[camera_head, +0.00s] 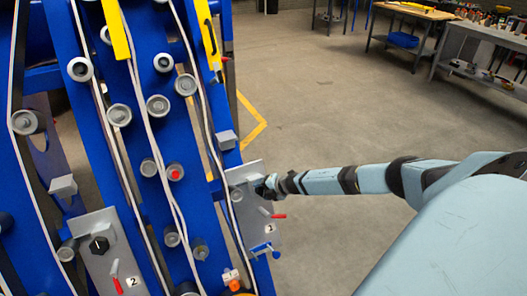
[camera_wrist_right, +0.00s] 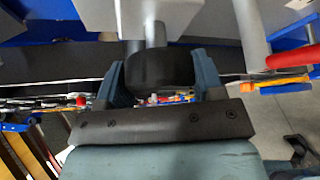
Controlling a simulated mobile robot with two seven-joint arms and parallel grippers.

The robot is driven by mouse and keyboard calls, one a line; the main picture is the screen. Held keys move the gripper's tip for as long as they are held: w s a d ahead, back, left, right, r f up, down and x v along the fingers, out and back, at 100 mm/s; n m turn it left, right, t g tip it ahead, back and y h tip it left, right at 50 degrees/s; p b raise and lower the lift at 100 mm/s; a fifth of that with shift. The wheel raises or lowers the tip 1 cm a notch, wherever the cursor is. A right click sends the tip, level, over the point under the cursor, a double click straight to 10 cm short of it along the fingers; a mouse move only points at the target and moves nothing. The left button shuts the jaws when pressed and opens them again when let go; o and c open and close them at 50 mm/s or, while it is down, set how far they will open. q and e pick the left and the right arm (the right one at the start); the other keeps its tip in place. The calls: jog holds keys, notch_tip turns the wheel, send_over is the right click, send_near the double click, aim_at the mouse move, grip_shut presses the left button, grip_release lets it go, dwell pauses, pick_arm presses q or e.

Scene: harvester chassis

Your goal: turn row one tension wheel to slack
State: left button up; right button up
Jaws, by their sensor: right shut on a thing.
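A black knob-like wheel (camera_wrist_right: 160,74) on a short grey shaft stands out from a grey plate (camera_wrist_right: 150,8) in the right wrist view. My right gripper (camera_wrist_right: 158,64) is shut on this wheel, one blue finger on each side. In the head view my right gripper (camera_head: 266,187) is at the grey plate (camera_head: 246,178) on the chassis's right side and hides the wheel. The small label on that plate looks like a 3. I cannot make out how far the held wheel is turned. My left gripper is not in view.
A red lever (camera_head: 278,216) and a blue lever (camera_head: 262,247) stick out just below the held wheel. The blue chassis (camera_head: 185,120) carries rollers and pale belts. Workbenches (camera_head: 410,12) stand far back right. The floor right of the chassis is clear.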

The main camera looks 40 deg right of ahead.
jog(key=shift+w+r+n+p, duration=0.1)
jog(key=shift+r+n+p, duration=0.05)
jog(key=shift+n+p, duration=0.25)
jog(key=o, duration=0.9)
jog(key=shift+a+f, duration=0.1)
jog(key=shift+f, duration=0.1)
jog(key=p+v, duration=0.1)
jog(key=v, duration=1.2)
jog(key=shift+r, duration=0.45)
